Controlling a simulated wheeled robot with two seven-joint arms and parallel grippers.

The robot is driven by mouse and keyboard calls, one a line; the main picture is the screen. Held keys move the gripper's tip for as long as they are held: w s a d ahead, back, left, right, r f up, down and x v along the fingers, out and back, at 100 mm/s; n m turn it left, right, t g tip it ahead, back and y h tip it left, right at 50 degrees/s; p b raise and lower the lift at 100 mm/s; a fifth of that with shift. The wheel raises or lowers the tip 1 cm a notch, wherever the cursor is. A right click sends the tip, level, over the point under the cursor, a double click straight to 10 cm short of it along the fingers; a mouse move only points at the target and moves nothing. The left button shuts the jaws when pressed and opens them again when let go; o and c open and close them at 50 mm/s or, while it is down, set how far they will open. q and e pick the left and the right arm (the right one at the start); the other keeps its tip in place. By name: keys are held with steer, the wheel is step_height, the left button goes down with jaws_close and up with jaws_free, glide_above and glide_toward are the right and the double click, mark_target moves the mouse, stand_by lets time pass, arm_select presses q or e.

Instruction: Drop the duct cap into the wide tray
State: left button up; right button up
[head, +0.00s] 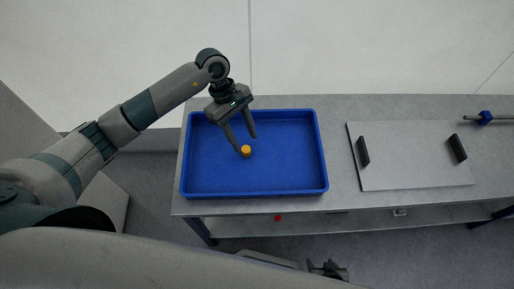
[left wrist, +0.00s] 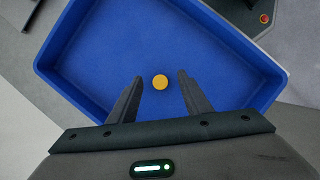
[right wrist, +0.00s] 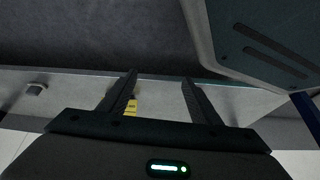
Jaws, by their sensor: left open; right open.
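The orange duct cap (head: 245,151) shows over the blue floor of the wide tray (head: 323,150), near its middle. It also shows in the left wrist view (left wrist: 160,82), between and just beyond the fingertips, touching neither finger there. My left gripper (head: 246,144) is open and points down over the tray, right above the cap. Whether the cap rests on the floor or is just above it is hard to tell. My right gripper (head: 328,271) is open and empty, low at the bottom of the head view, away from the tray.
The tray stands on a grey workbench (head: 340,104). To its right lies a flat grey panel (head: 410,180) with two black handles. A rod with a blue block (head: 485,117) lies at the far right. A small red object (head: 278,217) is on the lower shelf.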

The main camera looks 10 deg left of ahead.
arm_select(q)
steer(key=b+v, duration=0.2)
steer(key=v, duration=1.3)
steer(key=shift+a+r, duration=0.15)
steer(key=shift+r, duration=0.15)
arm_select(e)
steer(key=s+d+g, duration=0.1)
steer(key=s+d+f, duration=0.1)
steer(key=shift+s+d+f+g+h, duration=0.1)
steer(key=shift+s+d+g+h, duration=0.05)
steer(key=shift+d+g+h, duration=0.2)
arm_select(q)
steer(key=shift+f, duration=0.1)
